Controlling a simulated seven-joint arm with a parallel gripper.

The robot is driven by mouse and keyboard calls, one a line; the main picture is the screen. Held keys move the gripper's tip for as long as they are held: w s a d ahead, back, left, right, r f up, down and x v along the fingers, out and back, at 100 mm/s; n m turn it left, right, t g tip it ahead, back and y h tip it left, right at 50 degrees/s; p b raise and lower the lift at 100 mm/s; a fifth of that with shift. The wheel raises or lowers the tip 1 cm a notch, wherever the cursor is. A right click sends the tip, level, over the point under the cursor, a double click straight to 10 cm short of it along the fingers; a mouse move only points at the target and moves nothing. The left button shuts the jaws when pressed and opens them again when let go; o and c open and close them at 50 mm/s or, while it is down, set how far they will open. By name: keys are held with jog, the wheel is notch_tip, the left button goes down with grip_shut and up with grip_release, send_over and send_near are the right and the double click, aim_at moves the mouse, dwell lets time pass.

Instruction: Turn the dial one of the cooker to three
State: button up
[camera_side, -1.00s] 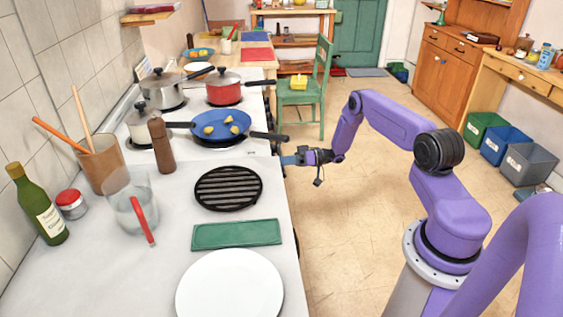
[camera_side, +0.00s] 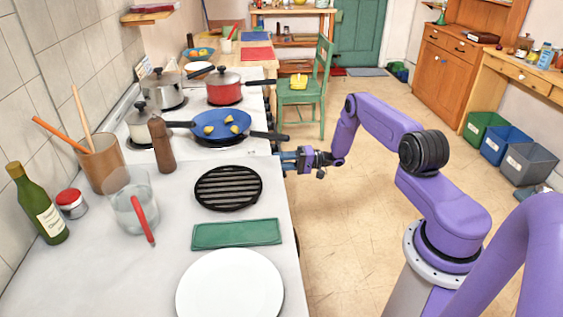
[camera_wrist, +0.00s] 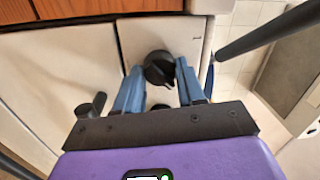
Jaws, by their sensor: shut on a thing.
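The white cooker (camera_side: 205,145) stands behind the near counter, with pans on top. In the wrist view a round black dial (camera_wrist: 158,66) sits on its white front, between the blue fingers of my gripper (camera_wrist: 159,70). The fingers are shut on the dial, one on each side. In the side view my gripper (camera_side: 284,160) is at the cooker's front edge, and the dial is hidden there. I cannot read the dial's number or pointer. Another black knob (camera_wrist: 95,104) shows to the left in the wrist view.
A blue frying pan (camera_side: 222,125) has its black handle (camera_side: 268,135) reaching past the front edge, just above my gripper. A red pot (camera_side: 225,90) and a steel pot (camera_side: 163,90) stand behind. A green chair (camera_side: 305,95) is farther back.

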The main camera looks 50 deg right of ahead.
jog(key=m, duration=0.9)
jog(key=m+t+h, duration=0.1)
jog(key=m, duration=0.8)
jog(key=m+h, duration=0.1)
jog(key=m, duration=0.9)
jog(key=shift+s+a, duration=0.15)
jog(key=shift+s, duration=0.1)
jog(key=o, duration=1)
jog(key=shift+o, duration=0.2)
jog(key=v, duration=1.7)
jog(key=shift+s, duration=0.25)
jog(key=shift+f, duration=0.1)
